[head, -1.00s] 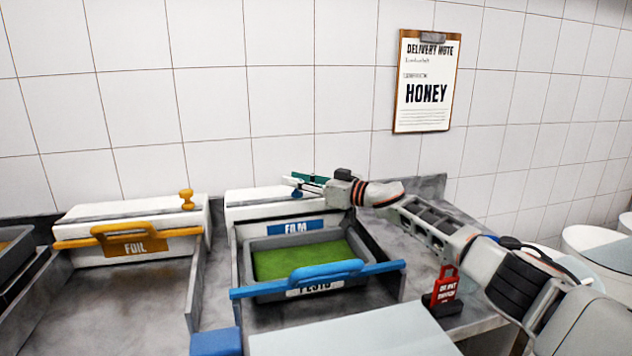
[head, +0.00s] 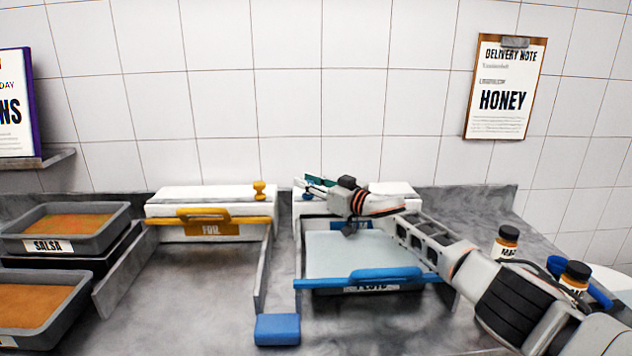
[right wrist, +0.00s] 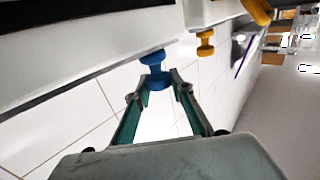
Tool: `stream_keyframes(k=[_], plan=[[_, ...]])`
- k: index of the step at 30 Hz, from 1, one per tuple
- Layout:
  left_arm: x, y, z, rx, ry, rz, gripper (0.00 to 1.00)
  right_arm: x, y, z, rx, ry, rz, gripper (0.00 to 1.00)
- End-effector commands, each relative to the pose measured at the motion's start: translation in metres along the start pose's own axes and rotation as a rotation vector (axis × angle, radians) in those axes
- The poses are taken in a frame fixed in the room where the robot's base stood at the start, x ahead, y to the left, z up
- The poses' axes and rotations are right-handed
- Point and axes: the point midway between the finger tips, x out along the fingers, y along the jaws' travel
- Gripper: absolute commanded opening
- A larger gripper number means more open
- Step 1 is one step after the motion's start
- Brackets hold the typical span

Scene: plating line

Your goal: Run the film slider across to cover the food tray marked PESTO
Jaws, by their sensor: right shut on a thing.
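The food tray marked PESTO (head: 335,291) stands in the bay below the white film box (head: 397,190). A pale sheet (head: 352,252) lies over it and hides the food; only the tray's front shows. A blue bar with a handle (head: 385,274) crosses above the tray's front edge. My right gripper (head: 309,187) is at the left end of the film box. In the right wrist view its green fingers are shut on a blue knob (right wrist: 153,58) on the box. The arm hides part of the box and tray. My left gripper is not in view.
A white foil box (head: 200,198) with a yellow bar (head: 210,217) and a yellow knob (head: 259,190) stands to the left. A SALSA tray (head: 95,243) is farther left. A blue block (head: 277,330) sits in front.

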Motion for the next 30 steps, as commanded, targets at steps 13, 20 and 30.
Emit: stream_keyframes(k=[13,20,30], plan=[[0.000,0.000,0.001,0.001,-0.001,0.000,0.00,-0.001,-0.001,0.010,0.000,-0.011,-0.002,0.41],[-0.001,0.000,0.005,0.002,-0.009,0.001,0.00,0.000,-0.001,0.006,0.000,-0.007,-0.001,0.41],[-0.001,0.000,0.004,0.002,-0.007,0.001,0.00,-0.013,0.002,0.004,-0.004,-0.005,0.000,0.41]])
